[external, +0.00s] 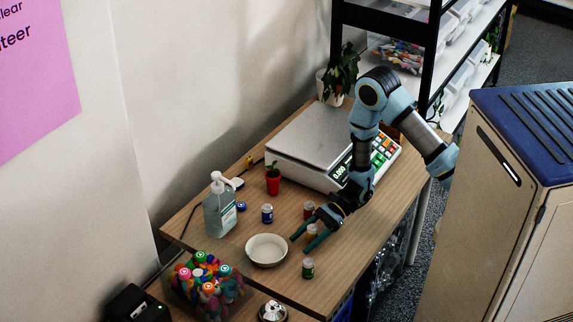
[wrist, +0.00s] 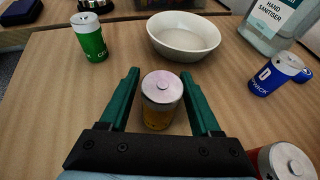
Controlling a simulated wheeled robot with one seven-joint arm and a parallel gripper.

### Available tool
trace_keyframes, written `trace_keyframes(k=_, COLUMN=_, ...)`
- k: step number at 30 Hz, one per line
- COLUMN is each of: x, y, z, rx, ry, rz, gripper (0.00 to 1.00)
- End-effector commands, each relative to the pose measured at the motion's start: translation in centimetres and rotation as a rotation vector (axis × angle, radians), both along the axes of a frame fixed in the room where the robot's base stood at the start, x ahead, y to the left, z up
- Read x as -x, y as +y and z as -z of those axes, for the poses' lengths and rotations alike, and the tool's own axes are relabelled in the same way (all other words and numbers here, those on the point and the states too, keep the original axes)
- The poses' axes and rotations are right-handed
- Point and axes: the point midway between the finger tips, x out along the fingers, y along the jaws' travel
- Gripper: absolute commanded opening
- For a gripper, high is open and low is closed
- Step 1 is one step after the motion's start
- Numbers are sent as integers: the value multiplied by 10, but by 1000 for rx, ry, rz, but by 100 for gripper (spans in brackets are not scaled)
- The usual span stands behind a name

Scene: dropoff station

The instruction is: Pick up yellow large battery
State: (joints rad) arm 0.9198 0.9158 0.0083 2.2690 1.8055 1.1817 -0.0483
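The yellow battery (wrist: 158,113) stands upright on the wooden table, with a silver top. In the wrist view it lies between the two green fingers of my gripper (wrist: 160,75), with a small gap on each side. My gripper is open and holds nothing. In the external view my gripper (external: 301,245) reaches down low over the table, and the yellow battery (external: 311,232) shows between its fingers, partly hidden.
A red battery (wrist: 284,162) stands close by my gripper's right side. A green battery (wrist: 90,40), a blue battery (wrist: 273,76) and a white bowl (wrist: 184,37) stand farther off. A hand sanitizer bottle (external: 219,206), a scale (external: 311,147) and a small red pot (external: 273,183) are also on the table.

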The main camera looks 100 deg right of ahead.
Motion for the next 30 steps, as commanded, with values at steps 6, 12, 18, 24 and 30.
trace_keyframes(k=6, x=0, y=0, z=0, rx=0, ry=0, rz=0, gripper=38)
trace_keyframes(k=12, x=0, y=0, z=0, rx=0, ry=0, rz=0, gripper=16)
trace_keyframes(k=18, x=0, y=0, z=0, rx=0, ry=0, rz=0, gripper=0)
trace_keyframes(k=24, x=0, y=0, z=0, rx=0, ry=-1, rz=0, gripper=0)
trace_keyframes(k=30, x=0, y=0, z=-1, rx=0, ry=-1, rz=0, gripper=0)
